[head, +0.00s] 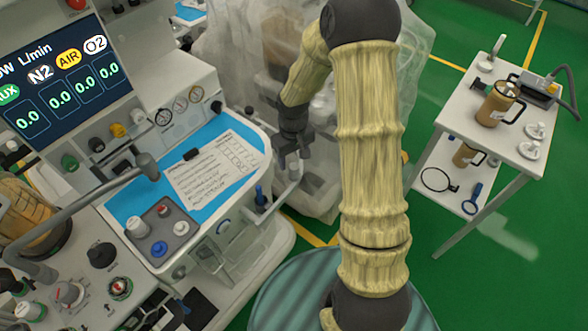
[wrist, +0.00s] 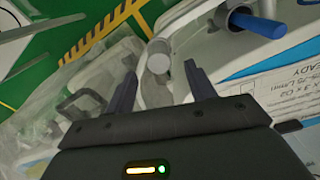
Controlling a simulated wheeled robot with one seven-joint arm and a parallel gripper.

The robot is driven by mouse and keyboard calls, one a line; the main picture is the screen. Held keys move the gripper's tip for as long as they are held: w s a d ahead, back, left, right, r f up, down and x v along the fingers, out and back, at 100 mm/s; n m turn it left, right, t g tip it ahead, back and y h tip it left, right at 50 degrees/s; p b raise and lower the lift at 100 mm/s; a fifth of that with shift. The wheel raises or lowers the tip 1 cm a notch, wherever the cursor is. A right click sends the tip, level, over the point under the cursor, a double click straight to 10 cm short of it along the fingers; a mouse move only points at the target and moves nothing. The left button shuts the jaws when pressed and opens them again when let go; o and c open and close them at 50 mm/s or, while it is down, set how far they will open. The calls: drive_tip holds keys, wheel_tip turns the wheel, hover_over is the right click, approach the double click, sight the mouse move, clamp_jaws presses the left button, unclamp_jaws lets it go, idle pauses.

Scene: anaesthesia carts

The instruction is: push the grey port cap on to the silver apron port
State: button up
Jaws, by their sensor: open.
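My gripper (head: 293,158) is open at the front right corner of the machine's apron. In the wrist view its two fingers (wrist: 160,70) stand apart, with a short silver-grey cylinder (wrist: 158,62) between and beyond their tips. It looks like the apron port; in the head view a pale cylinder (head: 293,172) shows just below the fingers. I cannot tell whether the cylinder's rounder end is a separate grey cap, or whether the fingers touch it. A small grey round piece (head: 181,228) sits in the dark tray on the apron; I cannot tell if it is the port cap.
A blue-ended fitting (head: 260,196) is close by on the apron front and in the wrist view (wrist: 258,22). A plastic-draped unit (head: 240,50) stands behind my gripper. A white cart (head: 450,110) is at right.

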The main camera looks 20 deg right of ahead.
sight(294, 166)
drive_tip(key=shift+s+f, duration=0.1)
drive_tip(key=shift+f, duration=2.3)
drive_tip(key=c, duration=1)
